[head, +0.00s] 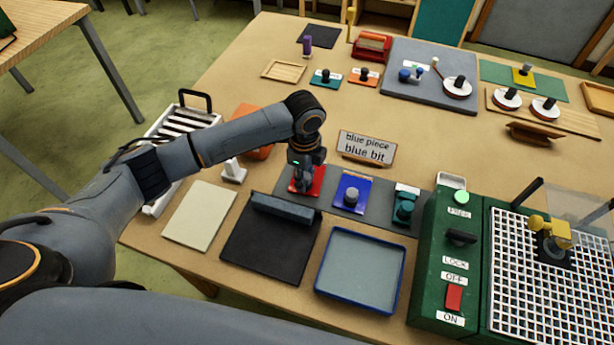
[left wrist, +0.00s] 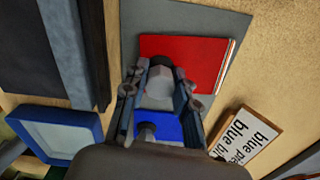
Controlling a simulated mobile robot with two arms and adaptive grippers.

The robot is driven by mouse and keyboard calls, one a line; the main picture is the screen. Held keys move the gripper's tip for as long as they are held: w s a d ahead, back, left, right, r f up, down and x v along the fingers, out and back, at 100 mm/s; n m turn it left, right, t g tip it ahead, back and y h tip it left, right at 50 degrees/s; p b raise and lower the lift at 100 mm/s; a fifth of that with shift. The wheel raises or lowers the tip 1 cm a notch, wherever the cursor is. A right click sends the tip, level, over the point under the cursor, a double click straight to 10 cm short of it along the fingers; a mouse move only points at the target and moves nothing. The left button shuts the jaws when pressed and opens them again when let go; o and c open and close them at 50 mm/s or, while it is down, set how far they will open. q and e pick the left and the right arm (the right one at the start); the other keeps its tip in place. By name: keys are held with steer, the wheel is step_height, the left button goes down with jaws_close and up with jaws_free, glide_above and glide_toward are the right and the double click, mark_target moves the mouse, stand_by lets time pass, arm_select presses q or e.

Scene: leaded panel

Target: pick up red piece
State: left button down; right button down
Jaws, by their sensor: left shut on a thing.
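The red piece (head: 318,182) is a flat red square with a grey knob, lying on a dark grey strip (head: 333,205) on the table. In the left wrist view the red piece (left wrist: 190,58) lies beyond my fingers. My left gripper (head: 304,181) points down over it; in the left wrist view the gripper (left wrist: 160,90) is shut on the grey knob (left wrist: 159,85). I cannot tell whether the piece is raised off the strip. The blue piece (head: 347,183) and the teal piece (head: 409,194) sit to its right on the strip. My right gripper is not in view.
A sign (head: 367,147) reading "blue piece, blue bit" stands behind the strip. A black board (head: 262,248) with a raised bar and a blue-rimmed tray (head: 360,270) lie in front. A green machine (head: 447,220) with switches stands at right. A white knobbed thing (head: 233,171) stands left.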

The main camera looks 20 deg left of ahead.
arm_select(q)
steer(key=shift+r, duration=0.15)
steer(key=shift+w+r+b, duration=0.1)
steer(key=shift+r+b, duration=0.95)
steer(key=shift+r, duration=0.25)
steer(key=s+d+r+b, duration=0.1)
steer(key=s+d+r, duration=0.2)
steer(key=s+r, duration=0.7)
steer(key=s, duration=0.3)
steer(key=shift+s+d+b, duration=0.2)
steer(key=shift+s+b, duration=0.2)
steer(key=c, duration=1.6)
jaws_free()
jaws_close()
